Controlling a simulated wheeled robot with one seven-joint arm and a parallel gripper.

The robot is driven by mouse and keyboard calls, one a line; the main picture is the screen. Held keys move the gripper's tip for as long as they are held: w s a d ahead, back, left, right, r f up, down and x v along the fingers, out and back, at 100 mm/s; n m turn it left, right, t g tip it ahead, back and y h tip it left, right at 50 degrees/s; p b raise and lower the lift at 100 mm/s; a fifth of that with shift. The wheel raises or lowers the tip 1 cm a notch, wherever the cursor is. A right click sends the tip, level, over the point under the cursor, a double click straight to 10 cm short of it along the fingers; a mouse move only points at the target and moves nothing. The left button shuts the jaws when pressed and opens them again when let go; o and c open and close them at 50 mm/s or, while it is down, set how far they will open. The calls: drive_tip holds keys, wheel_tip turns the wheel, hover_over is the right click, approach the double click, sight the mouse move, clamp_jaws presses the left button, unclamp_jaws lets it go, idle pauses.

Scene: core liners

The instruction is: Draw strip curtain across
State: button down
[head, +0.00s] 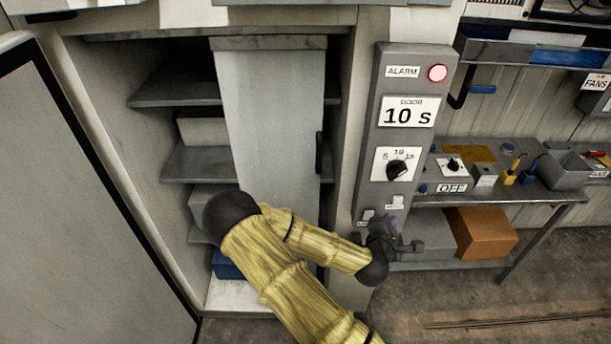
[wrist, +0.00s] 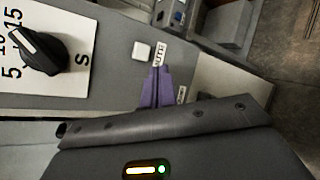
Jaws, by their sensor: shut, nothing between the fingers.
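The strip curtain (head: 268,115) looks like a pale grey sheet hanging from a rail at the top of the cabinet opening. It covers the middle and right of the opening, leaving shelves bare on its left and a narrow gap on its right. A dark handle (head: 319,150) is on its right edge. My gripper (head: 394,226) is outside the cabinet, right of the curtain, by the lower end of the control panel. Its purple fingers (wrist: 157,80) are shut and empty, close to the panel's MUTE label. My arm hides the curtain's lower part.
The control panel (head: 381,225) carries a lit alarm lamp (head: 438,73), a "10 s" door sign and a dial (head: 397,170). A white button (wrist: 141,50) is beside the MUTE label. Cabinet shelves (head: 178,91) hold boxes. A bench (head: 550,195) stands right; a large pale panel (head: 75,190) stands left.

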drive_tip(key=s+a+f+m+g+y, duration=0.35)
drive_tip(key=s+m+g, duration=0.4)
drive_tip(key=m, duration=0.45)
drive_tip(key=s+a+r+m+g+y, duration=0.1)
drive_tip(key=s+a+r+m+y, duration=0.1)
drive_tip(key=r, duration=0.4)
drive_tip(key=s+a+r+m+y+b, duration=0.1)
drive_tip(key=s+a+r+m+y, duration=0.1)
drive_tip(key=s+a+r+m, duration=0.3)
wheel_tip(320, 180, up, 3)
drive_tip(key=shift+s+a+f+g, duration=0.2)
drive_tip(key=shift+s+a+g, duration=0.2)
drive_tip(key=shift+s, duration=0.2)
drive_tip(key=shift+s, duration=0.1)
